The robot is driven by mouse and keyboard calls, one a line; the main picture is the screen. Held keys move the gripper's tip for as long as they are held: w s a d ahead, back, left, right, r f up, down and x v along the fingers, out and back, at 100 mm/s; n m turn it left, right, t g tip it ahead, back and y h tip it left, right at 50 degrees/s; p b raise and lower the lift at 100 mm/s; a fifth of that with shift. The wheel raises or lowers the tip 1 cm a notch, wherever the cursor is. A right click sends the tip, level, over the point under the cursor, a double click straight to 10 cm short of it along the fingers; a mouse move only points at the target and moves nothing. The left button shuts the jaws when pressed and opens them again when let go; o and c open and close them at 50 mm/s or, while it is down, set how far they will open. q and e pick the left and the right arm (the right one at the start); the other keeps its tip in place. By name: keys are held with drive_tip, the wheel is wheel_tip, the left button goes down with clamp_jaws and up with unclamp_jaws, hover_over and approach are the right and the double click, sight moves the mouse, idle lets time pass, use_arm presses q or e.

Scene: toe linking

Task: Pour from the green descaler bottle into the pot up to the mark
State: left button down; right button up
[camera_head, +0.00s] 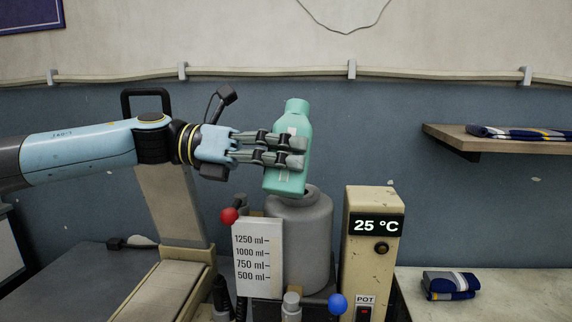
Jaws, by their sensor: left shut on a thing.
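The green descaler bottle (298,125) is held above the pot, slightly tilted, with its neck up. My left gripper (300,152) reaches in from the left and is shut on the bottle's body. The grey pot (310,235) stands below, its round opening just under the bottle's base. A white scale plate (257,275) in front of the pot reads 500, 750, 1000 and 1250 ml. The liquid level in the pot cannot be seen. My right gripper is not in view.
A beige control box (358,262) stands right of the pot, showing 25 °C and a POT switch. Red (229,215) and blue (337,304) knobs flank the scale plate. A folded striped cloth (450,285) lies on the right counter, below a wall shelf (495,141).

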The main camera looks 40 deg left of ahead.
use_arm(q)
drive_tip(key=m+b, duration=0.1)
drive_tip(key=w+b, duration=0.1)
drive_tip(key=w+m, duration=0.1)
drive_tip(key=shift+a+f+m+t+b, duration=0.3)
drive_tip(key=shift+f+t+b, duration=0.05)
drive_tip(key=shift+t+b, duration=0.05)
drive_tip(key=shift+w+a+r+m+b, duration=0.15)
drive_tip(key=shift+w+m+b, duration=0.15)
drive_tip(key=shift+m+b, duration=0.3)
drive_tip(key=b, duration=0.1)
drive_tip(key=w+m+b, duration=0.1)
drive_tip(key=b, duration=0.1)
drive_tip(key=shift+w+a+f+m+h+b, duration=0.15)
drive_tip(key=shift+a+f+m+h+b, duration=0.15)
drive_tip(key=shift+f, duration=0.1)
drive_tip(key=shift+w+r+m+b, duration=0.1)
drive_tip(key=shift+w+m+b, duration=0.15)
drive_tip(key=shift+b, duration=0.2)
drive_tip(key=shift+s, duration=0.1)
idle(0.7)
